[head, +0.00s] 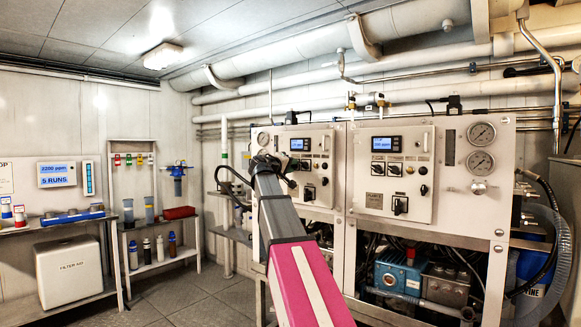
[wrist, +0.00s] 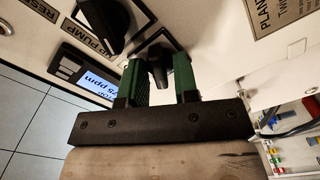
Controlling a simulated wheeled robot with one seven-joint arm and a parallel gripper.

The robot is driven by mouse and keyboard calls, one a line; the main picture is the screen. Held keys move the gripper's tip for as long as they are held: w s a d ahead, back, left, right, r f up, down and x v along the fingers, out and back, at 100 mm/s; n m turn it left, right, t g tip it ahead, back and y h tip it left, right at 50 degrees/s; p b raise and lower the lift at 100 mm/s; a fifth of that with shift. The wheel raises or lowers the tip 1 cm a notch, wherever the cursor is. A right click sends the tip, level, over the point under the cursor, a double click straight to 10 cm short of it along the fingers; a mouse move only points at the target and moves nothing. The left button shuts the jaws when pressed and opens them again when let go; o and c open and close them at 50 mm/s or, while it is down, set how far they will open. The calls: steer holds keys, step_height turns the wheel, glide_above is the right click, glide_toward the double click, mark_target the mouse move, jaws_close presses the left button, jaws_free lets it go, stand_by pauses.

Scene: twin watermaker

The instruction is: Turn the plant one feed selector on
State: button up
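In the wrist view, a small black selector knob (wrist: 157,66) on a square plate sits between the two green fingers of my gripper (wrist: 160,72). The fingers are open, with a narrow gap visible on each side of the knob. The knob's own label is hidden, so I cannot read its name. In the head view, my gripper (head: 264,162) is at the left control panel (head: 325,145), and my arm covers part of that panel. A larger black knob (wrist: 100,25) beside it has a label partly reading "PUMP".
A lit display (wrist: 97,82) and a name plate (wrist: 268,14) starting "PLAN" are close to my gripper. A second panel (head: 413,150) stands to the right, with gauges (head: 481,132). Pipes (head: 230,85) run overhead. The floor (head: 190,290) on the left is clear.

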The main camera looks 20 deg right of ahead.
steer(key=shift+m, duration=0.4)
steer(key=m, duration=1.1)
stand_by(0.8)
steer(key=o, duration=0.6)
steer(key=v, duration=1)
steer(key=shift+s+a, duration=0.25)
steer(key=shift+a, duration=0.1)
